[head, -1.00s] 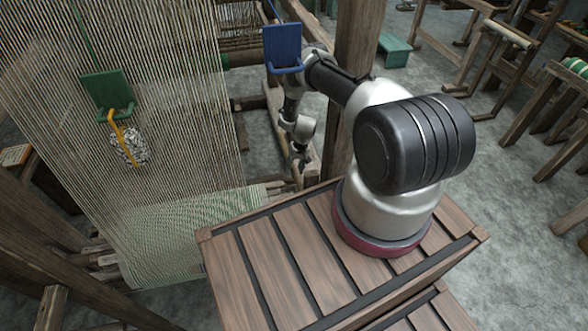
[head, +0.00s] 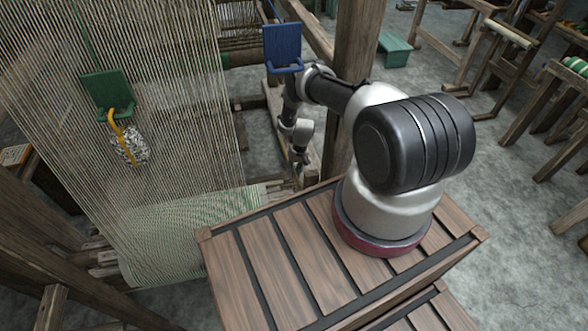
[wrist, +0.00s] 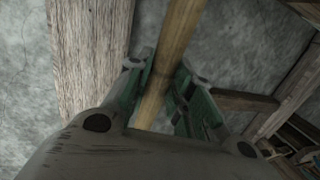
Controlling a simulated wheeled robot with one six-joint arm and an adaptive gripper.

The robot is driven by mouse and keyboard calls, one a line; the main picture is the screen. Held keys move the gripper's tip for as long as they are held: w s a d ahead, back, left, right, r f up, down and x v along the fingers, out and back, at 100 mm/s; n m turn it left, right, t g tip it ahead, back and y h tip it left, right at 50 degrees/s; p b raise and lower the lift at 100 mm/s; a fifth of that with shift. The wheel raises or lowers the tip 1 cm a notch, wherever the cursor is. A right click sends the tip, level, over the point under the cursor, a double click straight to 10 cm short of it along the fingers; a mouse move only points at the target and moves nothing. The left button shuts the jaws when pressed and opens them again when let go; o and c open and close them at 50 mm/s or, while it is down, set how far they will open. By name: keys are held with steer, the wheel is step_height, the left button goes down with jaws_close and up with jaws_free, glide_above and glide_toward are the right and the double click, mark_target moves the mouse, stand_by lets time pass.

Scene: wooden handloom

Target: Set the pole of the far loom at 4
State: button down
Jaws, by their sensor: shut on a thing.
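A pale yellowish wooden pole (wrist: 180,32) runs between the fingers of my gripper (wrist: 163,78) in the wrist view. The green-sided fingers are shut on it, one on each side. In the head view my arm reaches down beside a loom post, and its end is small and partly lost among the timbers. I cannot pick out the pole there. No number or scale mark can be read in either view.
A loom with pale warp threads (head: 170,120) and green-white cloth (head: 180,225) stands at left. A thick wooden post (head: 357,55) stands close to my arm. A weathered beam (wrist: 90,50) lies beside the pole.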

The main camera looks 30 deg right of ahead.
steer(key=shift+s+f+g, duration=0.1)
steer(key=shift+f+g, duration=0.3)
steer(key=shift+f, duration=0.6)
steer(key=c, duration=1.3)
jaws_free()
steer(key=shift+o, duration=0.2)
steer(key=shift+r, duration=0.1)
steer(key=v, duration=1.2)
